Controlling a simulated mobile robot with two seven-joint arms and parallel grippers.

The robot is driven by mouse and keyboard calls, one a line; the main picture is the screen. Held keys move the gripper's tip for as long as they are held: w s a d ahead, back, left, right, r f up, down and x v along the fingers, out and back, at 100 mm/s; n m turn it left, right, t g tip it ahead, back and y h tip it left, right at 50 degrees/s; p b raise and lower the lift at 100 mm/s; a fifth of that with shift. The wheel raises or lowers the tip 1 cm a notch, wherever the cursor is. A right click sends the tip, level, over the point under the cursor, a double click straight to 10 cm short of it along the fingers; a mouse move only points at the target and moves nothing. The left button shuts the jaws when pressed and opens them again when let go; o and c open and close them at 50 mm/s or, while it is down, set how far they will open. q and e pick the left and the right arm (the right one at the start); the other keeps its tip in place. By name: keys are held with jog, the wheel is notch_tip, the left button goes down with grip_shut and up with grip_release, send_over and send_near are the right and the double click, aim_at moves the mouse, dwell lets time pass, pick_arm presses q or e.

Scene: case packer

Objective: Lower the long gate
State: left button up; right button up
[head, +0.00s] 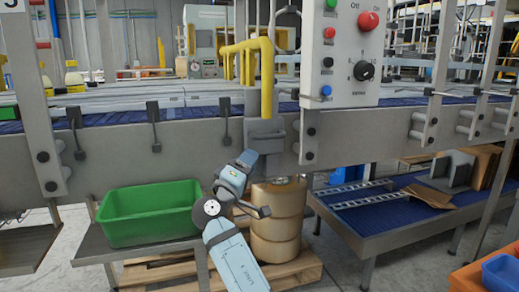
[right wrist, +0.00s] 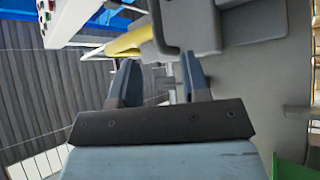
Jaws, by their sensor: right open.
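A yellow tubular frame (head: 266,75) stands above the conveyor's front edge, left of the control box. It looks like the gate, but I cannot tell for certain. Its long part hangs down over a grey bracket. In the right wrist view a yellow bar (right wrist: 130,40) shows at the upper left, beyond the fingers. My right gripper (head: 250,157) is below the yellow frame, in front of the grey conveyor side, and apart from it. In the right wrist view its two fingers (right wrist: 158,82) are spread with nothing between them. My left gripper is not in view.
A control box (head: 342,75) with buttons and a knob hangs right of the yellow frame. A green bin (head: 150,213) stands on a shelf left of my right arm. A tan drum (head: 277,225) is behind it. A blue roller table (head: 400,205) is at right.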

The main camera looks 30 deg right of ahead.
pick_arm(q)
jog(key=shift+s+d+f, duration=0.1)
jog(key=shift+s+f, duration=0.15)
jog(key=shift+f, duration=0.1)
pick_arm(e)
jog(key=v, duration=0.3)
jog(key=shift+s+a, duration=0.15)
jog(key=shift+a, duration=0.05)
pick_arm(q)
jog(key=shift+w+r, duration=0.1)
